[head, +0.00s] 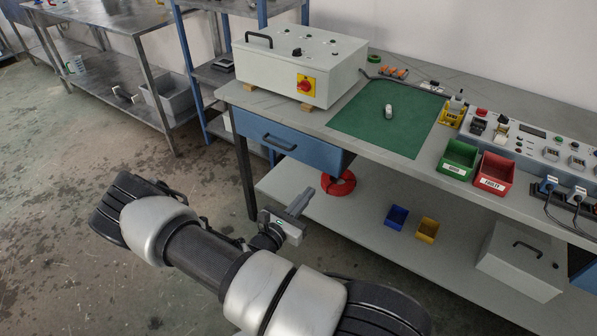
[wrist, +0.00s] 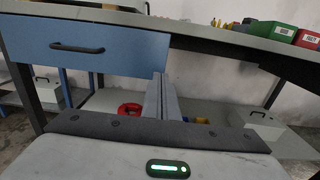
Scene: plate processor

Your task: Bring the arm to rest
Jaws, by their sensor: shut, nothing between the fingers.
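My gripper (head: 300,203) is at the end of my folded arm, in front of the workbench and below the level of its top. In the wrist view my gripper (wrist: 161,92) has its two fingers together with nothing between them. It points toward the bench's blue drawer (wrist: 85,45) and lower shelf (wrist: 100,103). It appears apart from the bench and touches nothing that I can see. My arm (head: 205,255) reaches across the lower part of the head view.
The workbench (head: 350,150) carries a grey control box (head: 290,65), a green mat (head: 360,120) with a small white object (head: 388,111), and green (head: 458,158) and red (head: 493,172) bins. A red coil (head: 338,185) lies on the lower shelf. Open floor (head: 60,200) lies to the left.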

